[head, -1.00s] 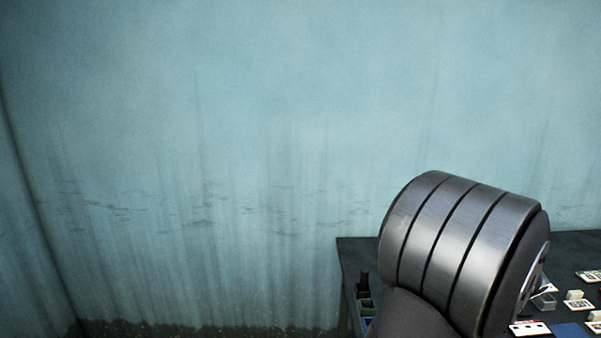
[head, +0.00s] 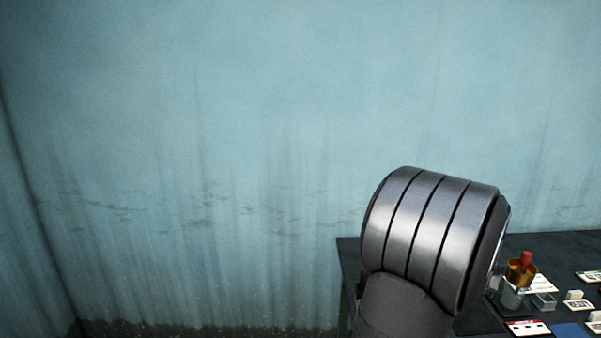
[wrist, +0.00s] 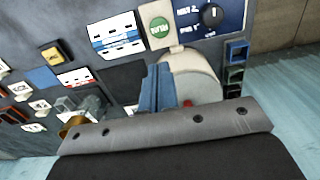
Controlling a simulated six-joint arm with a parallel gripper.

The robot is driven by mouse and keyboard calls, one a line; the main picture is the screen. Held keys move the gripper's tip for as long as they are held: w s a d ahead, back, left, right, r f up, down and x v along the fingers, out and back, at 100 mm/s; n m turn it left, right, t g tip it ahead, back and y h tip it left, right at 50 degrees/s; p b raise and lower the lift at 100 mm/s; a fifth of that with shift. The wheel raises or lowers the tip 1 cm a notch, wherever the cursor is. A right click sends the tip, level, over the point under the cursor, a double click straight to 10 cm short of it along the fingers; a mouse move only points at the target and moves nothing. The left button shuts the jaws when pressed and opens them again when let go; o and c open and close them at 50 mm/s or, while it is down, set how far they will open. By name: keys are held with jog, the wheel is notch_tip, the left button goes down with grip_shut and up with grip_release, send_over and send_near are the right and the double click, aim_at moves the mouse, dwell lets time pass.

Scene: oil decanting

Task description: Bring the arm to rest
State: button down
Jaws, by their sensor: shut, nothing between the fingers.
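My gripper (wrist: 158,88) shows in the wrist view as two blue fingers, close together and shut with nothing between them, above a grey bolted plate. It is hidden in the head view, where a grey ribbed link of my arm fills the lower right. In the head view, an amber-brown vessel with a red top (head: 521,270) stands on the dark table beside the arm. A clear glass vessel (head: 512,296) is just below it in the picture. In the wrist view a brass-coloured round piece (wrist: 72,127) shows at the left, partly hidden by the plate.
The dark table (head: 575,246) carries several cards and small blocks at the right. A pale rounded body (wrist: 192,72) is close behind my fingers in the wrist view. A green round button (wrist: 160,28), a black knob (wrist: 212,17) and small open bins (wrist: 236,50) are nearby.

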notch_tip(320, 180, down, 9)
jog(key=shift+r, duration=0.15)
notch_tip(320, 180, up, 10)
jog(key=shift+r, duration=0.15)
dwell(0.3)
